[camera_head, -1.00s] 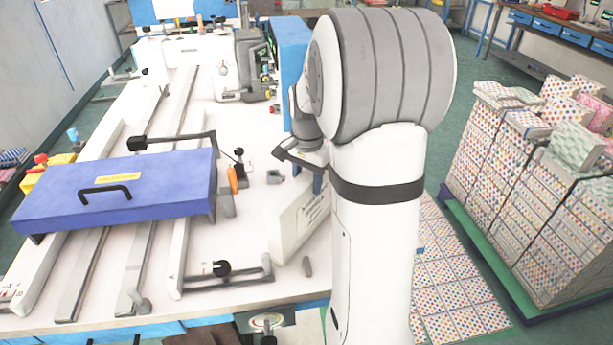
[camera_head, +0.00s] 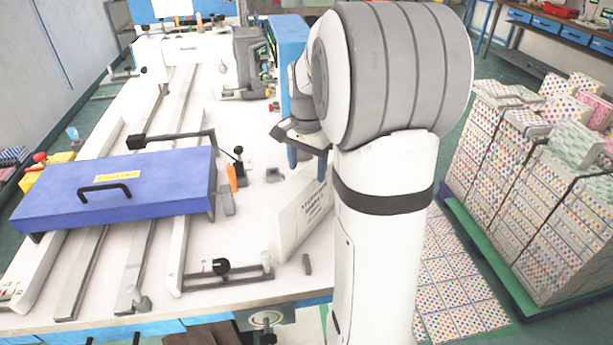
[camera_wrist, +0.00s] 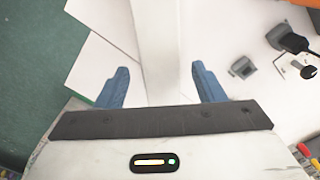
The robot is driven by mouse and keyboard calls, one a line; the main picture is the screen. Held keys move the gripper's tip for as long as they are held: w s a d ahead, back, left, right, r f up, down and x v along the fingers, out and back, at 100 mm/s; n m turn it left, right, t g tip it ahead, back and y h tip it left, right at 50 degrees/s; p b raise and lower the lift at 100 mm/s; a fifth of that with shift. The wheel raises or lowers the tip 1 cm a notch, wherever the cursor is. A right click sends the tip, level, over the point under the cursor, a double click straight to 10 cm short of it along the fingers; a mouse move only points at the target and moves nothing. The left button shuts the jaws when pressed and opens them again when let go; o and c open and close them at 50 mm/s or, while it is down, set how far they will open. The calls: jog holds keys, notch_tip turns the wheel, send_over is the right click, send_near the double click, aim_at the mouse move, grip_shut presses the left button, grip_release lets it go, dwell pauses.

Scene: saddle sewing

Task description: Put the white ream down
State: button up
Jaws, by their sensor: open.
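The white ream (camera_head: 299,222) stands on its narrow edge, leaning, on the white table near its right edge, with dark print on its side. In the wrist view its white edge (camera_wrist: 160,50) runs up between the two fingers. My gripper (camera_head: 307,166) is open, with its blue fingers just above and behind the ream in the head view. In the wrist view the open gripper (camera_wrist: 160,88) has a finger on each side, apart from the ream. My arm hides the ream's right end.
A blue-purple cover with a black handle (camera_head: 115,187) lies on the machine rails at left. Small clamps and a black-knobbed lever (camera_head: 221,267) sit in front of the ream. A pallet of dotted packs (camera_head: 535,185) stands at right. The table (camera_head: 247,232) left of the ream is bare.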

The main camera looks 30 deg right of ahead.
notch_tip(320, 180, up, 8)
jog(key=f, duration=0.1)
jog(key=s+a+f+n+t, duration=0.1)
jog(key=s+a+f+n, duration=0.1)
jog(key=s+a+n, duration=0.4)
jog(key=s+a+f+n+t, duration=0.2)
jog(key=s+a+n, duration=0.4)
jog(key=s, duration=0.6)
jog(key=shift+s+a+f, duration=0.35)
jog(key=shift+a+f, duration=0.3)
jog(key=shift+f, duration=0.15)
